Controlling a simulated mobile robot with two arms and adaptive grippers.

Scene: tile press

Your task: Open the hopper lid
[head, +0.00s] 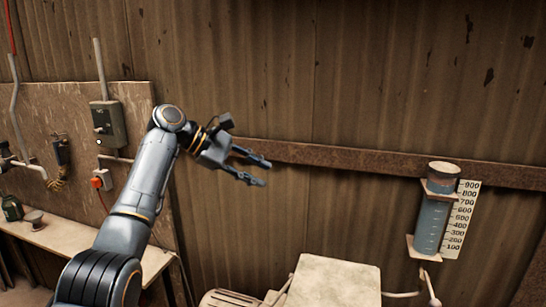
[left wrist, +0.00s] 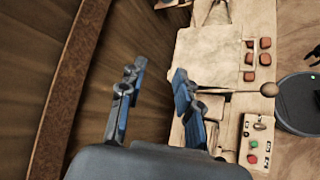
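My left gripper (head: 264,172) is raised in front of the corrugated wall, pointing right. Its two fingers are apart and empty, as the left wrist view (left wrist: 155,88) also shows. A pale flat-topped panel (head: 335,284) stands at the bottom of the head view, below and right of the gripper; it may be the hopper lid, but I cannot tell for sure. In the left wrist view a pale flat surface (left wrist: 205,55) of the machine lies beyond the right finger, apart from it. A dark claw-like shape at that view's right edge may be my right gripper.
A rusty rail (head: 350,159) runs along the wall. A blue cylinder (head: 432,222) with a scale hangs at the right. A bench (head: 65,238) stands at the left. The left wrist view shows brown tiles (left wrist: 265,59), a ball knob (left wrist: 268,90) and a button panel (left wrist: 256,142).

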